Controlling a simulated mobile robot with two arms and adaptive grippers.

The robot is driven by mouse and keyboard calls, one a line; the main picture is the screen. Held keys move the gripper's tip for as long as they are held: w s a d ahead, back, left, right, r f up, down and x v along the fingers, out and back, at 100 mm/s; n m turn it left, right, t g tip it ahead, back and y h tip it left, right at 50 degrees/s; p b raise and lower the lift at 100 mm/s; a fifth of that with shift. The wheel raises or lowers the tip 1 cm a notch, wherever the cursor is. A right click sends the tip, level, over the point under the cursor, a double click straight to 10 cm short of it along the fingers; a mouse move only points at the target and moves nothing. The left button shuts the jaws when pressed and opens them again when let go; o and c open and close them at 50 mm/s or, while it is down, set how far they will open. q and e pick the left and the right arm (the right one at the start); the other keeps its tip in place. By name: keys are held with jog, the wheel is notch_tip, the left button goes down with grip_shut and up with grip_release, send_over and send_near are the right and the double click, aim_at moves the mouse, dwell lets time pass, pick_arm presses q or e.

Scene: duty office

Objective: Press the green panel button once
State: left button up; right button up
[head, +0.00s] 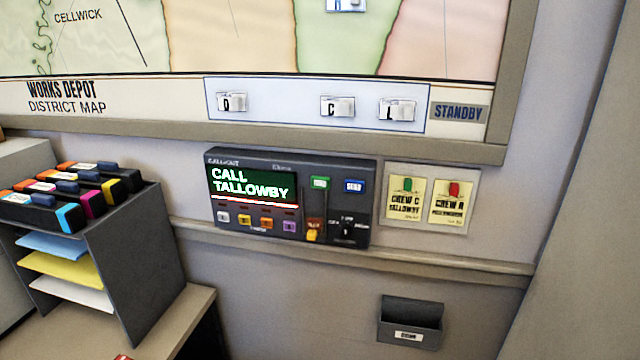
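The green panel button (320,184) is on the upper right part of the dark call-out panel (262,166), left of a blue button (354,186). The panel is fixed to the wall below the district map. Its screen (252,188) reads "CALL TALLOWBY". A row of small coloured buttons lies under the screen, with a slider (313,235) and a dark knob (346,230) at the lower right. Neither of my grippers is in view.
Two yellow crew cards (404,208) hang right of the panel. A ledge (460,262) runs beneath it, with a small dark wall holder (410,322) lower down. A dark file rack (140,262) stands on a desk at left. The space before the panel looks clear.

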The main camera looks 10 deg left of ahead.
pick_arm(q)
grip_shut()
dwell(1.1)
